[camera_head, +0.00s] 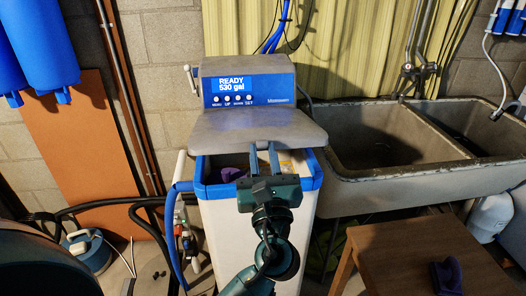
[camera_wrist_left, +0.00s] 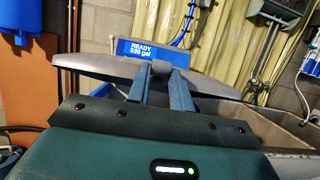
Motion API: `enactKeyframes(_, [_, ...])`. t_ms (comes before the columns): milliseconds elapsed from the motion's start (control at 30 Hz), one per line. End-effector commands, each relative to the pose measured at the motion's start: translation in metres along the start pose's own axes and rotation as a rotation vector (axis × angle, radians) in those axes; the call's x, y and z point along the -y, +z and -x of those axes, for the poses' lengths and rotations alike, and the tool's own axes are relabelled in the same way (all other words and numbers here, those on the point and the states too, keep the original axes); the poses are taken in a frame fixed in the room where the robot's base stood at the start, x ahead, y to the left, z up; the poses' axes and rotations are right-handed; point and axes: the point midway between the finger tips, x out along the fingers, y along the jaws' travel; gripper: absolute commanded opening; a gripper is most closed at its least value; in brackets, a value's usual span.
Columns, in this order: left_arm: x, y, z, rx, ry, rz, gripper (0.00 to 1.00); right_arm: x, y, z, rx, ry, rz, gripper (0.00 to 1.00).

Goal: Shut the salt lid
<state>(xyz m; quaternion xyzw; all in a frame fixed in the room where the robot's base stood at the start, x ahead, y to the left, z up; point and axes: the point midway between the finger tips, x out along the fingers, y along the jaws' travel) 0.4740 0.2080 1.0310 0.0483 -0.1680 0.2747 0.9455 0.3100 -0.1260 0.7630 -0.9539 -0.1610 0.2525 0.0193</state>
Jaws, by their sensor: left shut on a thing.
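The grey salt lid (camera_head: 225,132) of the water softener is raised, leaving the blue-rimmed opening (camera_head: 203,184) of the white tank (camera_head: 219,225) visible below its front edge. My left gripper (camera_head: 263,148) reaches up from the front, with its fingertips at the lid's front edge, right of the middle. In the left wrist view, the two fingertips (camera_wrist_left: 161,71) are at the edge of the lid (camera_wrist_left: 95,66), shut on it. The fingers hide a small part of the lid, and the gripper body covers part of the tank's front rim. My right gripper is not in view.
The softener's control head (camera_head: 245,84) stands behind the lid, its display reading "READY 530 gal". A double stone sink (camera_head: 395,186) is close on the right. A wooden table (camera_head: 420,252) with a dark purple object (camera_head: 447,275) is at the lower right. Hoses run along the left.

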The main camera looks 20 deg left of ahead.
Motion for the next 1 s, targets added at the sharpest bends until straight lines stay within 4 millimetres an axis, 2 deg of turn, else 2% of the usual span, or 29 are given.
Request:
enactKeyframes(33, [0.000, -0.009, 0.004, -0.005, 0.001, -0.001, 0.07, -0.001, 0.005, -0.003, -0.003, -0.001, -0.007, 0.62])
enactKeyframes(300, [0.000, -0.029, 0.017, -0.005, 0.000, -0.001, 0.07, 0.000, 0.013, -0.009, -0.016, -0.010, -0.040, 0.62])
enactKeyframes(800, [0.000, -0.031, 0.020, -0.002, 0.000, -0.001, 0.07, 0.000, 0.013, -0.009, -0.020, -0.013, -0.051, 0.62])
enactKeyframes(1000, [0.000, -0.043, 0.024, -0.002, 0.000, -0.002, 0.07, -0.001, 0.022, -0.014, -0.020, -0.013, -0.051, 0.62])
